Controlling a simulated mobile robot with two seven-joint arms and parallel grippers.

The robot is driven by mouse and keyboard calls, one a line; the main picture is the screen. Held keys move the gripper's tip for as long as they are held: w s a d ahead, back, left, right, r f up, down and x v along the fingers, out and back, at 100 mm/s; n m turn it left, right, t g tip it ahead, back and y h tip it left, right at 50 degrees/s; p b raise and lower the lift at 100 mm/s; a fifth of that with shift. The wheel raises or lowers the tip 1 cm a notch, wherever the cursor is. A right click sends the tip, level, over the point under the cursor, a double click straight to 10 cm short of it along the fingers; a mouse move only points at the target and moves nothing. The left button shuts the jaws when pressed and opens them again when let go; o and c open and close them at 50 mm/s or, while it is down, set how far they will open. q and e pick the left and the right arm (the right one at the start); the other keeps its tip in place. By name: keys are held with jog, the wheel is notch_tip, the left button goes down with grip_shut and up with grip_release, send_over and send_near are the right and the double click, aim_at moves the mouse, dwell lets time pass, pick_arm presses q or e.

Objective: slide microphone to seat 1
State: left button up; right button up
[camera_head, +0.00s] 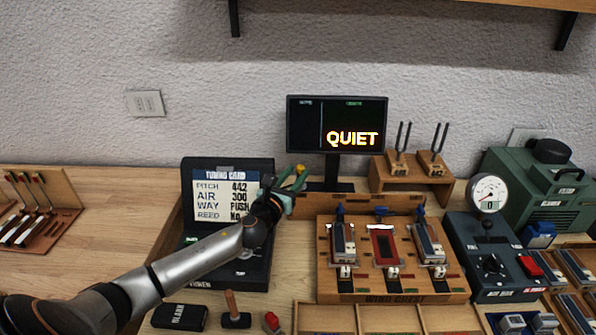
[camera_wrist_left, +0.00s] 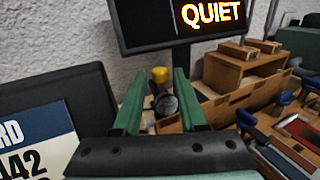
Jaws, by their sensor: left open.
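My left gripper (camera_head: 297,178) reaches in from the left, over the back of the bench beside the monitor stand. In the left wrist view its two green fingers (camera_wrist_left: 158,78) are apart. Between them shows a dark round-faced thing with a yellow top, which looks like the microphone (camera_wrist_left: 166,105); I cannot tell whether the fingers touch it. In the head view it is mostly hidden by the gripper. The wooden wind chest (camera_head: 400,297) lies to the right, with three seats in a row. The middle seat (camera_head: 384,245) shows red; the outer two hold metal-and-wood pieces. My right gripper is not in view.
The monitor (camera_head: 337,124) reading QUIET stands behind. Tuning forks (camera_head: 400,150) stand on a wooden stand at the back. A pressure gauge (camera_head: 488,194) on a dark box stands right of the chest.

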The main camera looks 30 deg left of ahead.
pick_arm(q)
jog(key=shift+w+a, duration=0.15)
jog(key=shift+w, duration=0.85)
jog(key=shift+c, duration=0.3)
grip_shut()
dwell(0.5)
